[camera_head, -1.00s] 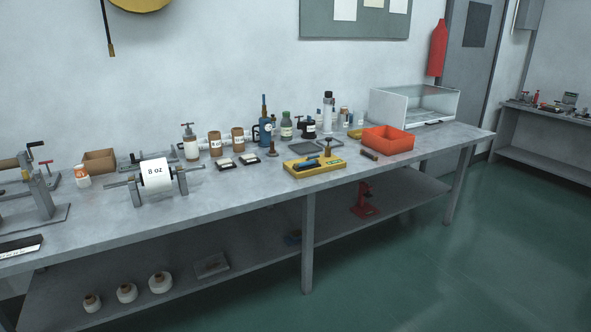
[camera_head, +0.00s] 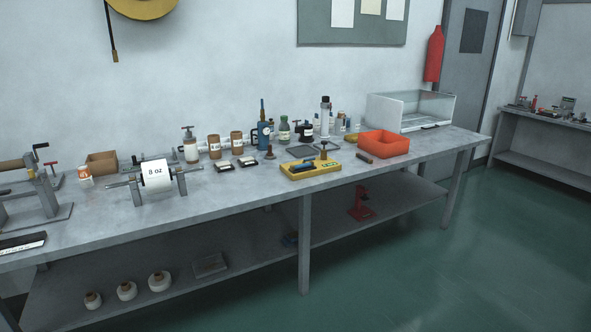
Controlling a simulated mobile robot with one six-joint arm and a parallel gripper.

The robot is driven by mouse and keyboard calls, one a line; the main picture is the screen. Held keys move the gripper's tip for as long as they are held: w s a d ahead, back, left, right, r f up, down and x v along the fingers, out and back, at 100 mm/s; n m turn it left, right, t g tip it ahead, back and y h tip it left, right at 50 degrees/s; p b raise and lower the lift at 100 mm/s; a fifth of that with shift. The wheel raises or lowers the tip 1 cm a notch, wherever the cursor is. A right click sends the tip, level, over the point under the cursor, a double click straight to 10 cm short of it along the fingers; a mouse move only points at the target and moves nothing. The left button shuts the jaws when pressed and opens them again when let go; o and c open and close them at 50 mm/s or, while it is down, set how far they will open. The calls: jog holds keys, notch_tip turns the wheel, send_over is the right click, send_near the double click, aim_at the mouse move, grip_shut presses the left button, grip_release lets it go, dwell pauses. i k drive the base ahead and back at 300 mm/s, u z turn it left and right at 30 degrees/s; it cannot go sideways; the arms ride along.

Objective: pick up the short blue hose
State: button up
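A short dark blue piece (camera_head: 301,167), which may be the short blue hose, lies on a yellow tray (camera_head: 322,173) near the front edge of the workbench. My gripper is not in view.
The grey workbench (camera_head: 225,200) runs across the view. An orange bin (camera_head: 384,144) stands right of the yellow tray. A roll marked 8 oz (camera_head: 157,173) sits on a stand at the left. Bottles and jars line the back. The green floor (camera_head: 430,275) in front is clear.

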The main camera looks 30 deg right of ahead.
aim_at(293, 168)
jog(key=z, duration=0.1)
jog(key=i, duration=0.95)
jog(key=u, duration=0.05)
